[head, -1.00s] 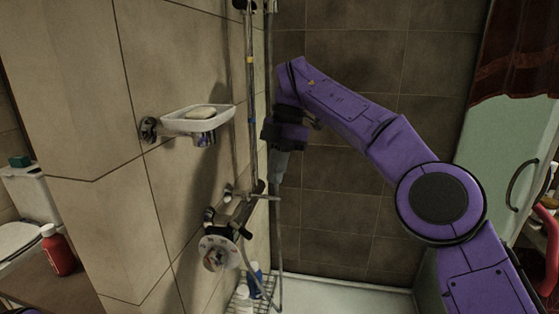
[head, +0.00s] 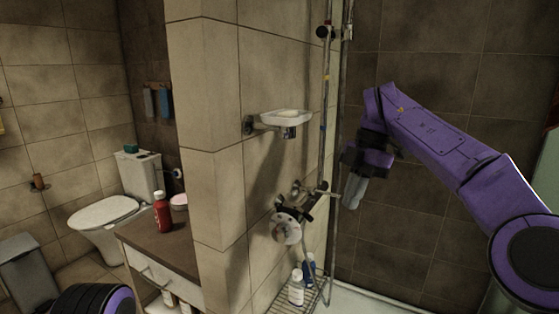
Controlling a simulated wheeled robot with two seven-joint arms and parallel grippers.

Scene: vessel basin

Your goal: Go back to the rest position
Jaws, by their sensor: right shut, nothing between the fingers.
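My right arm reaches in from the right in purple, and my right gripper (head: 352,192) hangs down in front of the shower wall. Its grey fingers are together and hold nothing. The gripper is just right of the shower mixer (head: 287,227) and the riser pipe, and looks apart from them. A purple and black part of my own body shows at the bottom left edge. My left gripper is not in view.
A soap dish (head: 286,119) juts from the tiled wall corner. Below, a wire rack holds a white bottle (head: 296,288) and a blue bottle (head: 309,268). At left are a cabinet with a red bottle (head: 162,212), a toilet (head: 104,212) and a bin (head: 27,272).

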